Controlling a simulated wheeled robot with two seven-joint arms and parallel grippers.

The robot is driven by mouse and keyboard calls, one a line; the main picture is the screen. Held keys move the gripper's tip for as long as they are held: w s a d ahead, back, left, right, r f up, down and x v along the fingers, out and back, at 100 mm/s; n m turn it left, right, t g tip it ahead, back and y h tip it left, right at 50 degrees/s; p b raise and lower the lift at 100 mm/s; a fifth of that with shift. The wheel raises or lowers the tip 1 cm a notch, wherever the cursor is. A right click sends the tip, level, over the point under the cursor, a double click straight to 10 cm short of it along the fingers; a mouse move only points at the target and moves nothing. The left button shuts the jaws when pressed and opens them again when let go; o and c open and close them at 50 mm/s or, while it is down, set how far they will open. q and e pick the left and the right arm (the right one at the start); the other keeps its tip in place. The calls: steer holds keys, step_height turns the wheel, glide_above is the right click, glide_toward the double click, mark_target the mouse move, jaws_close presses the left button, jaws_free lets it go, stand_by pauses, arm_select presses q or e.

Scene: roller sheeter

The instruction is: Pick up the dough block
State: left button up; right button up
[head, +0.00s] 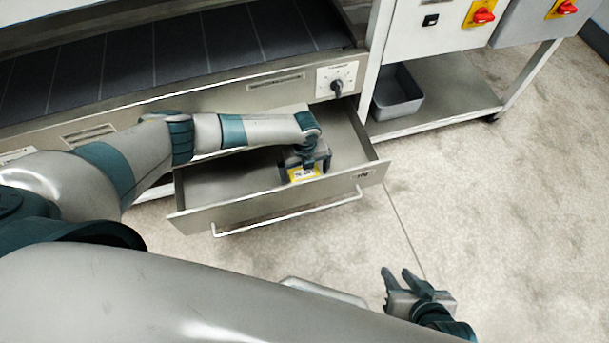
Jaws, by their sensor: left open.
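My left gripper (304,178) reaches into an open metal drawer (290,207) beneath the sheeter, towards its right part. A yellow label with dark marks shows at the gripper; I cannot tell whether it is on the gripper or on something beneath it. The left fingertips are largely hidden. I cannot make out a dough block in this view; the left hand and forearm cover part of the drawer. My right gripper (398,277) is over the floor at lower right, with its two dark fingers apart and nothing between them.
The drawer has a long bar handle (290,215) on its front. A dark slatted conveyor (150,55) lies above it. A grey bin (397,97) stands on a low shelf (445,90) at right. Red-knobbed switches (483,14) are above. The floor at right is clear.

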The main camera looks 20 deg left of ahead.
mark_target(305, 173)
steer(key=shift+w+d, duration=0.1)
arm_select(q)
steer(key=c, duration=1.3)
steer(key=shift+c, duration=0.2)
arm_select(e)
steer(key=shift+w, duration=0.3)
arm_select(q)
steer(key=shift+r, duration=0.1)
steer(key=shift+r, duration=0.4)
step_height(305, 173, up, 8)
steer(key=shift+r+p, duration=0.15)
steer(key=shift+p, duration=0.75)
steer(key=shift+r, duration=0.45)
arm_select(e)
steer(key=shift+s+d+f+g+h, duration=0.15)
steer(key=shift+s+d+g+h, duration=0.1)
steer(key=shift+s+d+g, duration=0.3)
steer(key=shift+s+d+f+g+h, duration=0.15)
steer(key=shift+s+d+g+h, duration=0.15)
steer(key=shift+d, duration=0.35)
steer(key=shift+d+f, duration=0.1)
